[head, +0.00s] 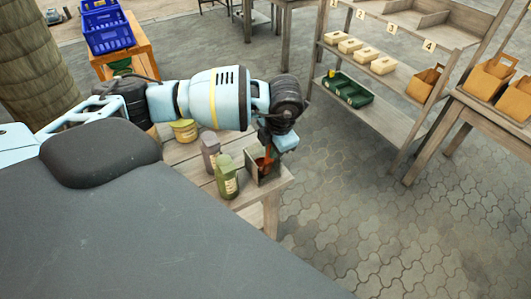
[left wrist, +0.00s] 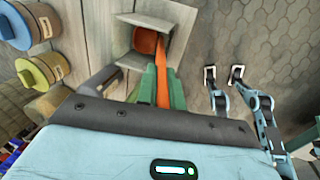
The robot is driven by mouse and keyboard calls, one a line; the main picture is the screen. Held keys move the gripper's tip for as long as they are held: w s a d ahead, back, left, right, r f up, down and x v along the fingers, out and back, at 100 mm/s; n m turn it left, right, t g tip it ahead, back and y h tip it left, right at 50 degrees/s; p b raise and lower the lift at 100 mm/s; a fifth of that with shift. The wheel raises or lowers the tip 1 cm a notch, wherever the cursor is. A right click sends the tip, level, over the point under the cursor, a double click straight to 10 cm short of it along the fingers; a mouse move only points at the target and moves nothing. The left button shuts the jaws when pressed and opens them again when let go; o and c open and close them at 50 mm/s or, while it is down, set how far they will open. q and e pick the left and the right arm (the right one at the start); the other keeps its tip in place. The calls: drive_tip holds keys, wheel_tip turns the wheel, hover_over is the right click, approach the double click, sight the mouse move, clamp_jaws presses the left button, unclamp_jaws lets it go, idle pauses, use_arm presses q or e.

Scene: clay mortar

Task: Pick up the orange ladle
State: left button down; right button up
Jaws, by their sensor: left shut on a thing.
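The orange ladle (left wrist: 163,75) stands with its bowl end inside or just over a small open grey-brown box (left wrist: 168,14) on the wooden table. A bit of the ladle (head: 267,163) also shows in the head view, just under my gripper. My left gripper (head: 272,140) is over the box (head: 252,166) at the table's right end. In the left wrist view, its green finger parts (left wrist: 163,90) lie on both sides of the ladle's handle, shut on it. Whether the bowl touches the box floor cannot be told.
A green jar (head: 226,178), a greyish jar (head: 210,150) and a yellow pot (head: 184,130) stand left of the box. Blue crates (head: 108,30) sit at the back left. A shelf (head: 384,110) with boxes stands right. Paved floor lies between.

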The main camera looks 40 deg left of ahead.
use_arm(q)
drive_tip(key=shift+r, duration=0.1)
drive_tip(key=v, duration=0.3)
drive_tip(key=a+v, duration=0.1)
drive_tip(key=v, duration=0.2)
drive_tip(key=a+v, duration=0.1)
drive_tip(key=v, duration=0.2)
drive_tip(key=shift+w+d+r, duration=0.1)
drive_tip(key=shift+w+r, duration=0.3)
drive_tip(key=shift+r, duration=0.15)
idle(0.4)
